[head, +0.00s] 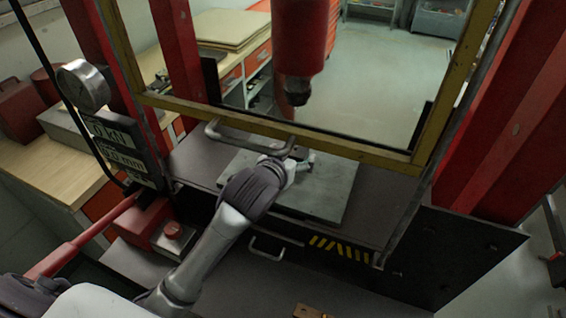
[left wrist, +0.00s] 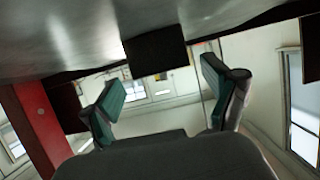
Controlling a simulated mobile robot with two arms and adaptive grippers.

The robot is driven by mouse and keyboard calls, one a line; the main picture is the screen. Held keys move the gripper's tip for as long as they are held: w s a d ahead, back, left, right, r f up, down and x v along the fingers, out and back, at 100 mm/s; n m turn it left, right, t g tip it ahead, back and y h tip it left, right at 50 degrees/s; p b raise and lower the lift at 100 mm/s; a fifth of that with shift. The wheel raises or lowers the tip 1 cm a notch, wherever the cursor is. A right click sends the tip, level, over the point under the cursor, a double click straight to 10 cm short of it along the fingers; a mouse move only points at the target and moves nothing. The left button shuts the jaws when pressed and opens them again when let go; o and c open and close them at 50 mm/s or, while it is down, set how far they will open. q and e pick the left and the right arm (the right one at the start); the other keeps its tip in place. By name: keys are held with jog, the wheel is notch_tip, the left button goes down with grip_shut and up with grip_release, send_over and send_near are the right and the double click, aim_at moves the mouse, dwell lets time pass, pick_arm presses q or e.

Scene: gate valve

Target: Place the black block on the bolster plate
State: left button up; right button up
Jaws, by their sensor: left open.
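The bolster plate (head: 325,190) is a grey slab lying flat on the press bed, under the red ram. My left gripper (head: 301,164) is over its left part, below the lower bar of the yellow guard frame. The black block (left wrist: 157,52) shows in the left wrist view against a grey surface, which looks like the plate seen upside down. The two green-padded fingers of the left gripper (left wrist: 165,95) are spread, one to each side of the block, with gaps visible. In the head view a small dark patch by the fingertips may be the block, mostly hidden.
The yellow guard frame (head: 270,128) with a metal handle (head: 225,138) crosses just above my left wrist. The red ram (head: 302,40) hangs above the plate. A gauge (head: 82,85), a readout and a red lever (head: 85,238) stand at left. The plate's right part is clear.

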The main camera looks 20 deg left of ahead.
pick_arm(q)
jog(key=b+v, duration=0.2)
jog(key=v, duration=0.6)
jog(key=shift+s+b, duration=0.35)
jog(key=shift+s, duration=0.05)
jog(key=shift+s+r+p, duration=0.5)
jog(key=shift+r+p, duration=0.05)
jog(key=shift+p, duration=0.3)
jog(key=shift+s+r+p, duration=0.15)
jog(key=shift+s+p, duration=0.3)
jog(key=shift+s, duration=0.3)
jog(key=shift+w, duration=0.15)
